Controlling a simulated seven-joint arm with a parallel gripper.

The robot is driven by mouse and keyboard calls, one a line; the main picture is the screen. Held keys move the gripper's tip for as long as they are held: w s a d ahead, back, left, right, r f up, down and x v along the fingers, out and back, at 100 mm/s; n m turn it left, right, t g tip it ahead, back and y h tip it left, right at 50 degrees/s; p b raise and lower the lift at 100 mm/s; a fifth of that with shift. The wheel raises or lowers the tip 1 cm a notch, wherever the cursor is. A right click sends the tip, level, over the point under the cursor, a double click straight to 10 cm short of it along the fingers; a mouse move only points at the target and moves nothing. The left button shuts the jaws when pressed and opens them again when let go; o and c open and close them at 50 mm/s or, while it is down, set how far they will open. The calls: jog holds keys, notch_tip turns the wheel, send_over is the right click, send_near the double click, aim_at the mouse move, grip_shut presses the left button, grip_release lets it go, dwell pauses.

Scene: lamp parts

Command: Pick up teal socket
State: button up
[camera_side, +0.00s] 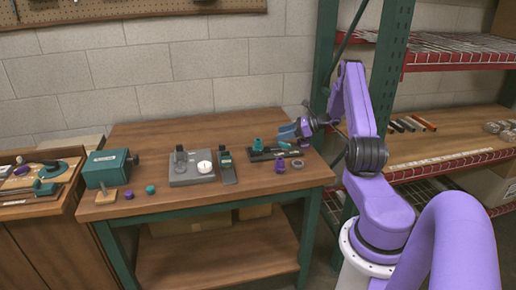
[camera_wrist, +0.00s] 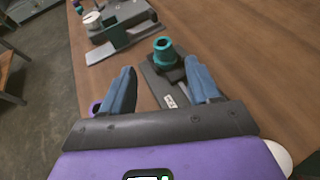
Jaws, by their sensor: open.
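The teal socket (camera_wrist: 165,50) is a short hollow cylinder standing upright on a dark flat base (camera_wrist: 158,84). In the side view the teal socket (camera_side: 257,145) shows at the left end of that dark base, on the workbench. My gripper (camera_wrist: 160,70) is open, its two blue fingers spread apart. In the wrist view the socket appears just beyond and between the fingertips, with nothing held. In the side view my gripper (camera_side: 287,132) is above and right of the socket. The exact gap between them is hard to tell.
A dark plate with an upright part (camera_side: 227,165) and a grey plate with a white disc (camera_side: 205,178) lie left. A purple part (camera_side: 279,166) and grey ring (camera_side: 297,164) are near the right edge. A teal box (camera_side: 108,167) stands far left. The bench's back left is clear.

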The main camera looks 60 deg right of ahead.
aim_at(256, 141)
jog(key=x, duration=0.8)
jog(key=shift+a, duration=0.1)
jog(key=shift+d+x, duration=0.2)
jog(key=shift+x, duration=2.55)
jog(key=shift+f, duration=0.1)
jog(key=c, duration=1)
